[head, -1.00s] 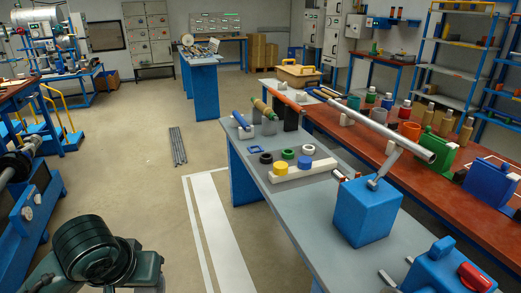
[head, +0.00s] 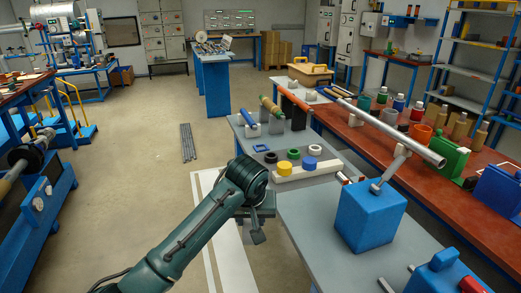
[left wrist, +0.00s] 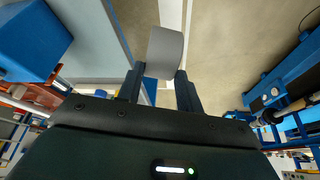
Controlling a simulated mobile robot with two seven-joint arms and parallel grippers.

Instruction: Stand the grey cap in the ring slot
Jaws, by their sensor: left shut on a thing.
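The grey cap (left wrist: 165,50) shows in the left wrist view, held between the two dark fingers of my left gripper (left wrist: 160,80). The gripper is shut on it. In the head view my left gripper (head: 258,218) hangs over the floor strip, just left of the grey bench's edge; the cap is hard to make out there. A white block (head: 320,171) on the grey bench carries a yellow cap (head: 285,169) and a blue cap (head: 310,163). Black, green and white rings (head: 293,153) stand behind them. I cannot tell which place is the ring slot. My right gripper is out of view.
A red-brown bench (head: 390,150) with bottles and cups runs along the right. A blue machine (head: 42,215) stands at the left.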

